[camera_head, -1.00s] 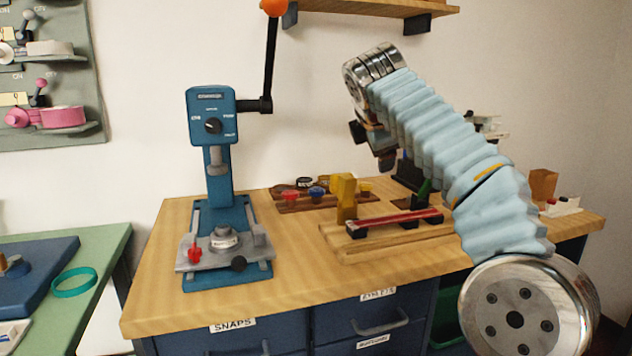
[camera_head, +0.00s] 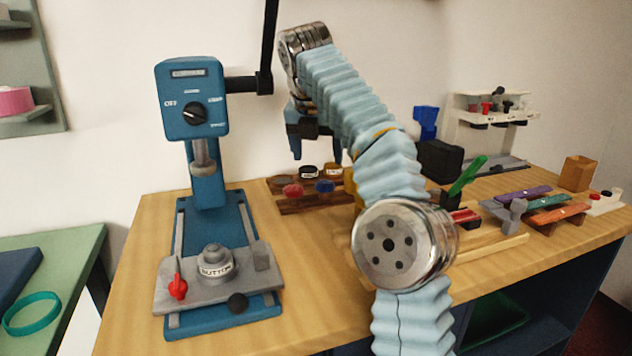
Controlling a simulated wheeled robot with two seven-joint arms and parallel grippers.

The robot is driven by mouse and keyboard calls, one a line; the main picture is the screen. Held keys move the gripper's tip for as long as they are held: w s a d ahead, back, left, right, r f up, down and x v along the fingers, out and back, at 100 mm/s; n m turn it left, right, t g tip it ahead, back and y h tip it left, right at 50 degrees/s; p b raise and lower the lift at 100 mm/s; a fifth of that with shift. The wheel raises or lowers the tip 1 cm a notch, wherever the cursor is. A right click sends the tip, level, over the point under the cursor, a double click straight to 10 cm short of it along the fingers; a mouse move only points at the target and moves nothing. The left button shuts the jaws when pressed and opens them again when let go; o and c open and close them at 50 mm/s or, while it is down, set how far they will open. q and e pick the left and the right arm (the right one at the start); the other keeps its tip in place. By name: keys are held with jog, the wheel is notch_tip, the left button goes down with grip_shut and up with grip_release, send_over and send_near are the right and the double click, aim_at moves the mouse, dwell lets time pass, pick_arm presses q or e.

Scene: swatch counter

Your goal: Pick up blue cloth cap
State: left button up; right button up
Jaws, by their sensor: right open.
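The blue cloth cap (camera_head: 325,186) is a small round piece in the front row of a low brown wooden rack (camera_head: 290,207) on the workbench. A red cap (camera_head: 292,190) sits to its left in the same row. My right gripper (camera_head: 317,155) is above and behind the rack in the picture, fingers pointing down, apart and with nothing seen between them. It appears clear of the blue cap. My right arm covers the rack's right end. My left gripper is not in view.
A blue press (camera_head: 205,200) stands on the left of the wooden bench (camera_head: 310,260). A white stand (camera_head: 490,110), coloured strips (camera_head: 560,213) and a green-handled tool (camera_head: 466,176) are to the right. Bare bench lies in front of the rack.

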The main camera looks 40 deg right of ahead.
aim_at(325, 183)
jog(key=shift+s+x, duration=0.15)
jog(key=shift+x, duration=1)
jog(key=shift+s+x, duration=0.2)
jog(key=shift+x, duration=0.95)
jog(key=shift+s+x, duration=0.15)
jog(key=shift+x, duration=0.95)
jog(key=shift+d+f, duration=0.1)
jog(key=c, duration=0.8)
